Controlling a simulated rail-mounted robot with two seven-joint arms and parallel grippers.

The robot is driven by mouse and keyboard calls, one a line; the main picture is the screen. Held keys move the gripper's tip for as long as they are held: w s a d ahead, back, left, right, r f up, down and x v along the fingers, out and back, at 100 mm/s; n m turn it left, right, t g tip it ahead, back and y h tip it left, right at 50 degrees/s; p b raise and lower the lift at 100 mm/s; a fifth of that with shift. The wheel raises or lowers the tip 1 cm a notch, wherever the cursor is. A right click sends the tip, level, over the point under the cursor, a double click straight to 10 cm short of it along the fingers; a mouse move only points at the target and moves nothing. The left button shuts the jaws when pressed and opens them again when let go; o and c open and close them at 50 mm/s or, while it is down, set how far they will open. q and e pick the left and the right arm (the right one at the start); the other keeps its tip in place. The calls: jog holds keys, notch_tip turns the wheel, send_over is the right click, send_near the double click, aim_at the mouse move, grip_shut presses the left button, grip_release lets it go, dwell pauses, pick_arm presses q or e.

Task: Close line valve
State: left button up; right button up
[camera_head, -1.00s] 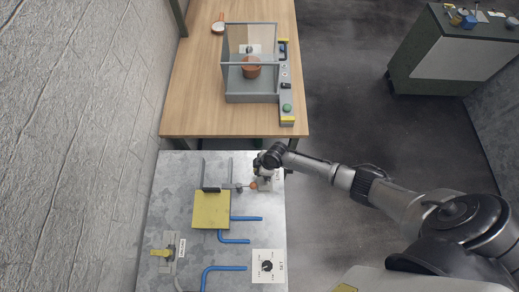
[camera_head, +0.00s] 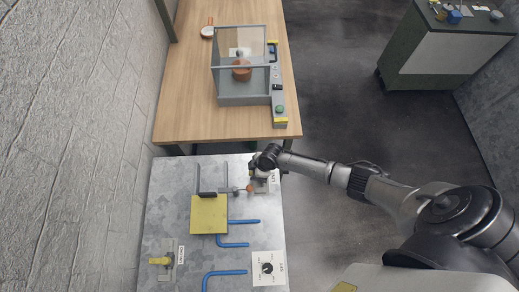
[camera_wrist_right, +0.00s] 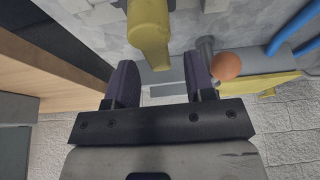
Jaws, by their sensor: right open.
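My right gripper (camera_head: 258,173) is over the far right part of the metal table (camera_head: 165,215), at a valve beside a partly covered label (camera_head: 273,180). In the right wrist view, my right gripper (camera_wrist_right: 160,85) is open. The valve's yellow handle (camera_wrist_right: 148,30) shows just beyond the fingertips, in line with the gap between them. I cannot tell whether the fingers touch it. An orange ball on a rod (camera_head: 249,188) is close by; it also shows right of the fingers in the wrist view (camera_wrist_right: 226,66). My left gripper is not in view.
A yellow block (camera_head: 209,214), blue pipes (camera_head: 225,272), a dial plate (camera_head: 268,268) and another yellow-handled valve (camera_head: 160,261) are on the metal table. A wooden table (camera_head: 180,110) behind carries a clear-walled box (camera_head: 240,98). Floor to the right is open.

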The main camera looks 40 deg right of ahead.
jog(key=v, duration=1.3)
jog(key=shift+r, duration=0.2)
